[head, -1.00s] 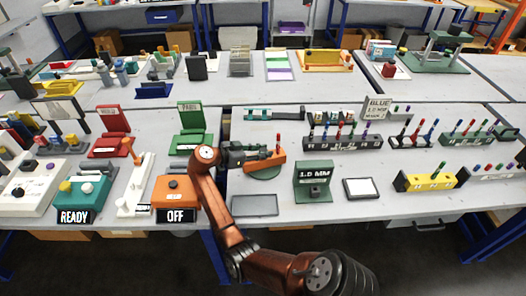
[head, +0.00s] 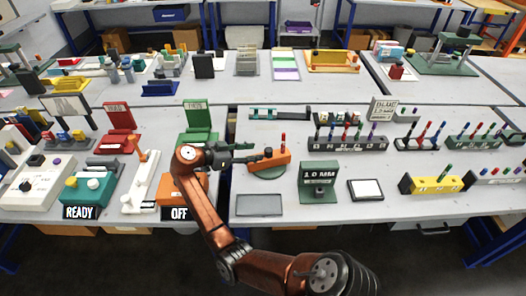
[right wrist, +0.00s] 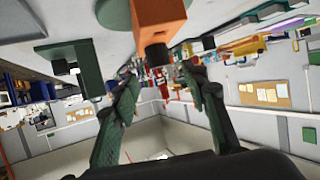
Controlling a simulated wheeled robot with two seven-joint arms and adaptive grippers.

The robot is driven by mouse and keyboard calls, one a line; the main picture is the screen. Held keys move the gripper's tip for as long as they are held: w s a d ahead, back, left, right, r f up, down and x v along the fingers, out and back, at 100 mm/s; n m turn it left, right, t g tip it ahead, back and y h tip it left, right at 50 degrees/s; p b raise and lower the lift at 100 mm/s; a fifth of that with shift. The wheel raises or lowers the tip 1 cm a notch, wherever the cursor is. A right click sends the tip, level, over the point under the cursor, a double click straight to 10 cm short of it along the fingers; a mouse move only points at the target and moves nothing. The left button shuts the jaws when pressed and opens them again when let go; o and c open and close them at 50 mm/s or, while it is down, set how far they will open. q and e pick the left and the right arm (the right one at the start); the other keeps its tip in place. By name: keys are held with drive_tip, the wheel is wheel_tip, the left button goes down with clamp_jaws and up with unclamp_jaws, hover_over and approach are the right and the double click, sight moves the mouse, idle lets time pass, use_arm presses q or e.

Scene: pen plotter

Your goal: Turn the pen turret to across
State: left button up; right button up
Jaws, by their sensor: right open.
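The pen turret is an orange block (head: 268,161) with a red pen standing at its right end. It sits on a round green base (head: 266,173), its long side running roughly left to right with a slight tilt. A dark knob is on its left end. My right gripper (head: 250,153) is open and empty, just left of the turret. In the right wrist view the orange block (right wrist: 157,15) and its dark knob (right wrist: 157,53) are ahead of the open fingers (right wrist: 160,80), apart from them. My left gripper is out of view.
A green 1.0 MM stand (head: 318,184) and a grey tray (head: 259,205) are near the turret. A dark pen rack (head: 348,144) stands behind to the right. The bench between turret and tray is clear.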

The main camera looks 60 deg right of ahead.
drive_tip(key=shift+v, duration=2.15)
drive_tip(key=shift+c, duration=0.5)
